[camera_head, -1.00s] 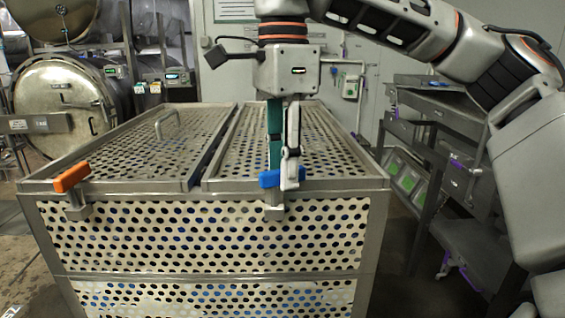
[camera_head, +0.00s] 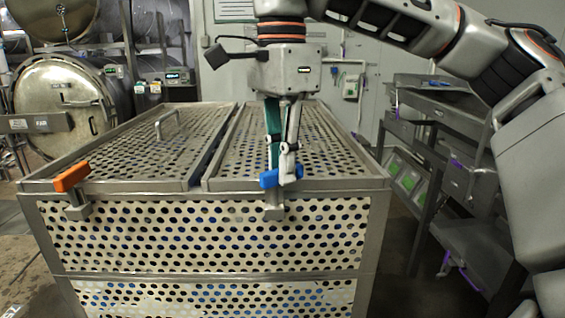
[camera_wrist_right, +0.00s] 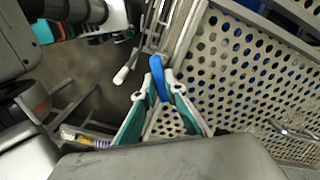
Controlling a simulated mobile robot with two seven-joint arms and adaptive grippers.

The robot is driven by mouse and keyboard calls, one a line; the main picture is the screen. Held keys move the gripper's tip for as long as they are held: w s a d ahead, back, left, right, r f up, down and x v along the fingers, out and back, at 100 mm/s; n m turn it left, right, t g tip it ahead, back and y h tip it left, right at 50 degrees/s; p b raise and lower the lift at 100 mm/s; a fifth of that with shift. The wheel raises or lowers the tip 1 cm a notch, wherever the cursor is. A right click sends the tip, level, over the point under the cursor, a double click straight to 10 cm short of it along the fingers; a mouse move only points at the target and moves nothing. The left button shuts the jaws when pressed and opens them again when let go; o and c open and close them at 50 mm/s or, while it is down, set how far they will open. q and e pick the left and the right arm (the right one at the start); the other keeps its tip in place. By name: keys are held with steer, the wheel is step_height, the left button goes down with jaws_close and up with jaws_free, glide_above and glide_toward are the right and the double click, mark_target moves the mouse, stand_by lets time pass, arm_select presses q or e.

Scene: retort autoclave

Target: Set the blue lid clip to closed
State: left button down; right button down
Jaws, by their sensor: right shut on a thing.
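The blue lid clip (camera_head: 270,179) sits on the front rim of the perforated metal crate (camera_head: 377,184), at the front edge of its right lid (camera_head: 318,150). Its grey bracket (camera_head: 274,211) hangs on the crate's front. My right gripper (camera_head: 283,180) reaches down from above and is shut on the clip, its fingertips at the blue handle. In the right wrist view the blue handle (camera_wrist_right: 158,76) stands between the two fingertips (camera_wrist_right: 157,88). The fingers hide part of the handle. My left gripper is not in view.
An orange clip (camera_head: 72,176) sits on the front left corner of the crate. A left lid (camera_head: 130,155) with a raised handle (camera_head: 167,124) lies beside the right lid. A round autoclave door (camera_head: 62,105) is at the back left. Grey shelving (camera_head: 440,130) stands at the right.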

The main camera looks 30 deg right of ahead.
steer(key=n, duration=0.8)
steer(key=w+n, duration=0.1)
steer(key=n, duration=0.2)
steer(key=shift+w+a+r+n, duration=0.1)
steer(key=shift+a+n, duration=0.3)
stand_by(0.3)
steer(key=c, duration=2.1)
jaws_free()
step_height(320, 180, up, 12)
